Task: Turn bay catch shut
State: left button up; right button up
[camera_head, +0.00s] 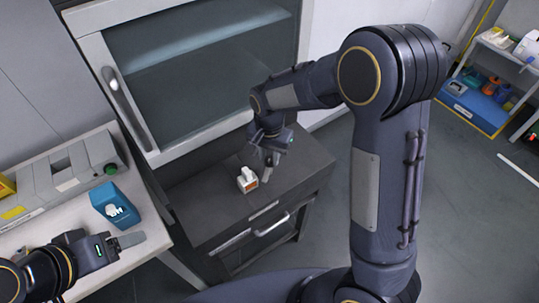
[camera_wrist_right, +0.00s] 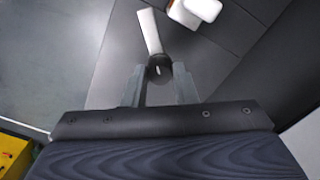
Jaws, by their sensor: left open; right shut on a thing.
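The catch shows in the right wrist view as a pale, flat lever (camera_wrist_right: 149,32) running up from a dark round hub (camera_wrist_right: 159,70). My right gripper (camera_wrist_right: 160,88) has its two fingers on either side of the hub and is shut on the catch. In the head view the right gripper (camera_head: 268,150) is over the dark cabinet top, and the pale lever (camera_head: 266,172) shows below it, partly covered by the fingers. My left gripper (camera_head: 128,241) is open and empty, low over the white bench at the left.
A glass-fronted cabinet (camera_head: 200,75) stands behind. A blue box (camera_head: 113,207) and a grey device (camera_head: 60,185) are on the bench (camera_head: 150,222).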

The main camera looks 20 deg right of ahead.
aim_at(269, 158)
jog(key=m, duration=0.3)
jog(key=shift+m, duration=0.3)
jog(key=m+p, duration=0.1)
jog(key=m, duration=0.3)
jog(key=shift+p, duration=0.35)
jog(key=shift+m, duration=0.4)
jog(key=o, duration=1)
notch_tip(269, 158, up, 8)
jog(key=shift+f, duration=0.1)
